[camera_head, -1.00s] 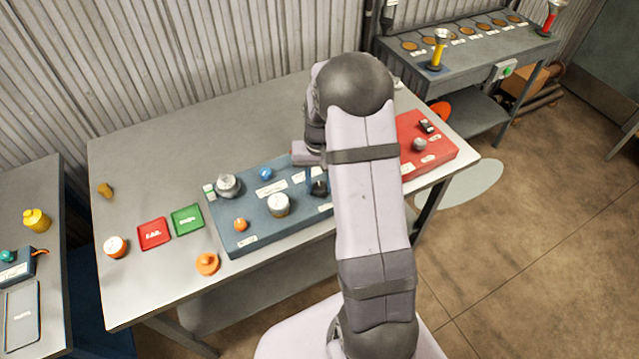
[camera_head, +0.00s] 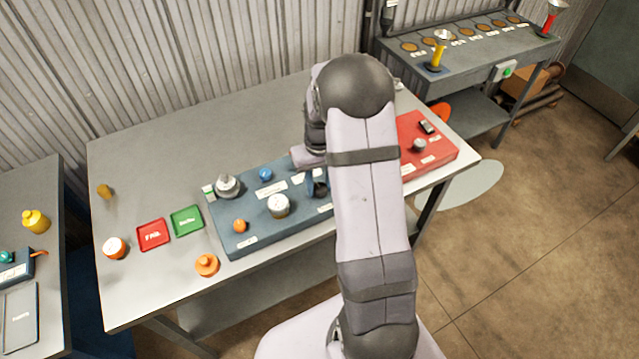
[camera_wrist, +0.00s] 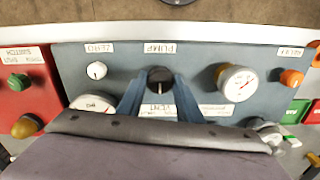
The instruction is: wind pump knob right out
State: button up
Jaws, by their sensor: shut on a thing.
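The pump knob (camera_wrist: 160,78) is a dark round knob with a pale line on its face, beside the PUMP label on the blue-grey panel (camera_head: 238,232). My gripper (camera_wrist: 160,92) has its two blue fingers on either side of the knob and is shut on it. In the head view my gripper (camera_head: 318,186) is at the panel's right part, mostly hidden behind my arm. How far the knob is wound out cannot be told.
A gauge (camera_wrist: 236,82) and a white ZERO knob (camera_wrist: 97,70) flank the pump knob. A red box (camera_head: 436,150) adjoins on the right. Red (camera_head: 153,234) and green (camera_head: 187,220) trays lie left of the panel.

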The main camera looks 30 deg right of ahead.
aim_at(319, 187)
jog(key=o, duration=1)
jog(key=shift+o, duration=0.2)
jog(key=shift+r, duration=0.1)
jog(key=shift+r+b, duration=1.2)
jog(key=shift+r, duration=2.45)
jog(key=shift+w, duration=0.1)
